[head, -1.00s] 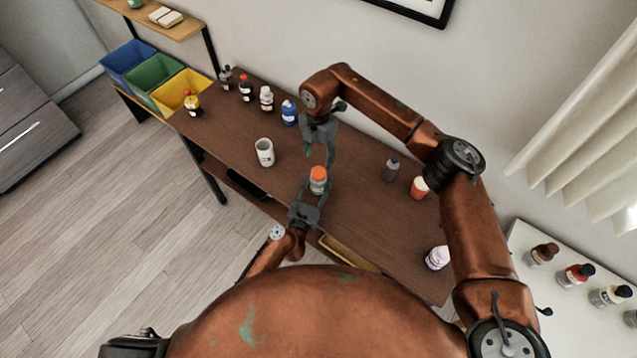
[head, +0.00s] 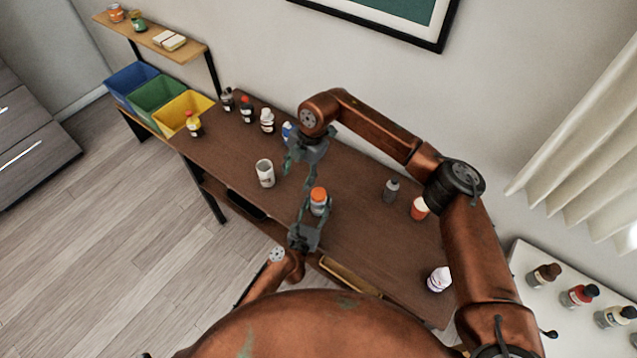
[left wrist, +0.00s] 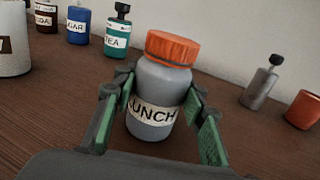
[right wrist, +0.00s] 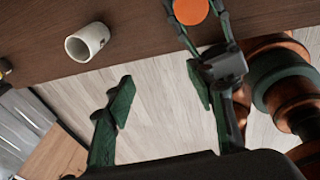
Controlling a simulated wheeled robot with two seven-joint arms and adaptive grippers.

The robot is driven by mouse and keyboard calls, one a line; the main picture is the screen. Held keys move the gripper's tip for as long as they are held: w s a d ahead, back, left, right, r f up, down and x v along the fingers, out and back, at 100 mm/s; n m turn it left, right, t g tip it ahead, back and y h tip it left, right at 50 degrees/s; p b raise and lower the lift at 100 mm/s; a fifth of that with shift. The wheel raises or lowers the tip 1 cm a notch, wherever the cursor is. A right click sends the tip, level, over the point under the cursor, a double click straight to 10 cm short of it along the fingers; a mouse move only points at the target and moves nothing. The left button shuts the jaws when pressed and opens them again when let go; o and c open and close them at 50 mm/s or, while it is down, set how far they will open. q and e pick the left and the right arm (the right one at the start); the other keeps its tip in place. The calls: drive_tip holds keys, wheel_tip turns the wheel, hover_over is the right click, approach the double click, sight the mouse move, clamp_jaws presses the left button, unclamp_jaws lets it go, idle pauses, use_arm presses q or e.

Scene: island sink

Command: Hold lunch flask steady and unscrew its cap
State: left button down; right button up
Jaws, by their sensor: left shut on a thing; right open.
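The lunch flask (left wrist: 155,90) is grey with a white label reading "LUNCH" and an orange cap (left wrist: 172,48) on its top. It stands upright near the front of the brown table in the head view (head: 318,207). My left gripper (left wrist: 162,118) is shut on the flask's body, one finger on each side, below the cap. My right gripper (head: 301,174) is open and empty, above the table and just behind and left of the flask. In the right wrist view, the cap (right wrist: 190,10) is at the top edge, beyond the spread fingers (right wrist: 160,95).
A white mug (head: 265,173) stands left of the flask. Several bottles (head: 247,110) line the table's back left. A grey bottle (head: 391,190), an orange cup (head: 419,208) and a white jar (head: 439,279) stand to the right. Coloured bins (head: 158,97) are at the far left.

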drive_tip(key=a+r+m+y, duration=0.5)
drive_tip(key=a+r+y, duration=0.6)
drive_tip(key=a+r, duration=0.85)
drive_tip(key=w+d+r+m+t+y, duration=0.35)
drive_tip(key=w+r+m+t, duration=0.55)
drive_tip(key=w+r+m, duration=0.45)
drive_tip(key=w+d+f+m+t+h, duration=0.4)
drive_tip(key=w+d+f+m+h, duration=0.4)
drive_tip(key=m, duration=0.6)
drive_tip(key=m+g+h, duration=0.8)
drive_tip(key=g+h, duration=0.1)
drive_tip(key=g, duration=0.4)
hover_over(319, 193)
wheel_tip(319, 193, down, 27)
drive_tip(key=shift+a+f, duration=0.1)
drive_tip(key=shift+f, duration=3.9)
